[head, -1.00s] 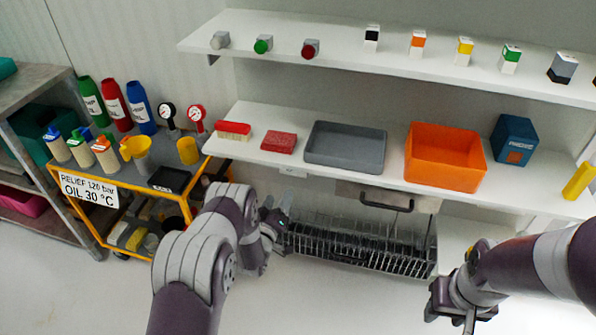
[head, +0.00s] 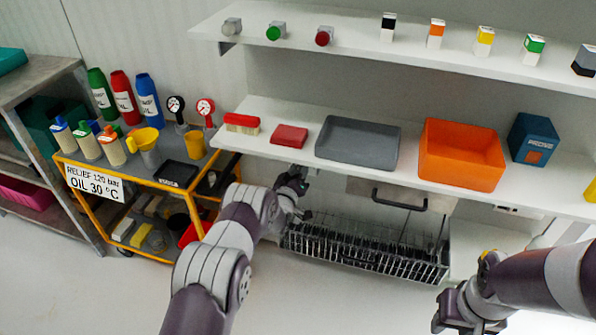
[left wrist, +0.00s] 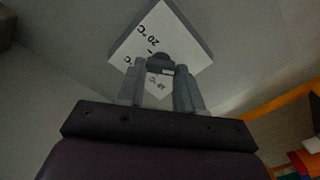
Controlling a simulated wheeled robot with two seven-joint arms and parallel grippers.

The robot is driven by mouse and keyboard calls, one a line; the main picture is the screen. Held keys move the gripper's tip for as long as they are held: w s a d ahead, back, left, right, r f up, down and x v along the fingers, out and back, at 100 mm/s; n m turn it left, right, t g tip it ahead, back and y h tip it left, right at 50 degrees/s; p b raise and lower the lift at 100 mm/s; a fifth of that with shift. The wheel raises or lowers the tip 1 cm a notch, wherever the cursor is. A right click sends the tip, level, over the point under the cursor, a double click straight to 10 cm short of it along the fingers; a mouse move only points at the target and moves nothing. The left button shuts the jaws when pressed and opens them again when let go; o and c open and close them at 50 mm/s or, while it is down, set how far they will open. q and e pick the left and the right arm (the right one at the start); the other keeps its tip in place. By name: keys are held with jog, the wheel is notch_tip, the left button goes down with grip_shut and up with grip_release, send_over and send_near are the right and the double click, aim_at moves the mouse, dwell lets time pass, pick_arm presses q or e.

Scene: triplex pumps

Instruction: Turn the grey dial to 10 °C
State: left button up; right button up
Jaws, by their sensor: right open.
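In the left wrist view, a white plate (left wrist: 183,35) carries "20 °C" and a second marking that is partly hidden and hard to read. The dark grey dial (left wrist: 160,61) sits in front of it, close to my left fingertips. My left gripper, also in the wrist view (left wrist: 160,72), has its fingers apart, one on each side of the dial; I see no clear contact. In the head view my left gripper (head: 297,184) is under the lower shelf, and the dial is not distinguishable there. My right gripper (head: 462,310) is at the lower right, away from the dial.
The lower shelf (head: 265,150) overhangs my left gripper and holds a grey tray (head: 357,144) and an orange bin (head: 460,155). A wire rack (head: 365,250) is below. A yellow cart (head: 150,180) with bottles stands left, its sign reading "OIL 30 °C".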

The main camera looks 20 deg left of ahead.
pick_arm(q)
jog(key=shift+c, duration=1.3)
jog(key=shift+m, duration=0.3)
jog(key=shift+d+f+m+b, duration=0.15)
jog(key=shift+m+b, duration=1.2)
jog(key=shift+m, duration=3.15)
jog(key=shift+d+r+m+b, duration=0.15)
jog(key=shift+m+b, duration=1.15)
jog(key=shift+m, duration=3.2)
